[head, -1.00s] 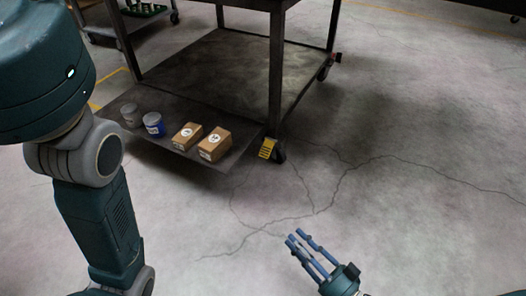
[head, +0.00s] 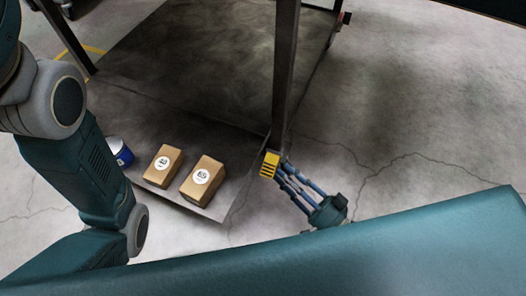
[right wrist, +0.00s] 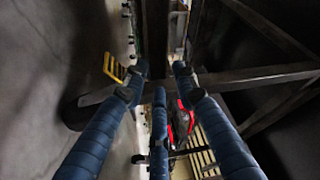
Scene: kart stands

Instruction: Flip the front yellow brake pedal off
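The front yellow brake pedal (head: 270,164), with dark stripes, sits at the foot of the kart's near corner post. My right gripper (head: 284,173) is beside it, fingertips close to its right side; I cannot tell whether they touch. In the right wrist view the pedal (right wrist: 113,68) is just left of the left fingertip, outside the fingers. The right gripper (right wrist: 158,78) has its three fingers apart with nothing held between them. The caster under the pedal is mostly hidden in the head view. My left arm shows at the left, but its gripper is out of view.
The kart's lower shelf (head: 190,60) is bare. Two brown boxes (head: 163,166) (head: 203,181) and a blue-and-white tub (head: 119,152) stand on the low ledge left of the pedal. The cracked concrete floor (head: 420,120) to the right is clear.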

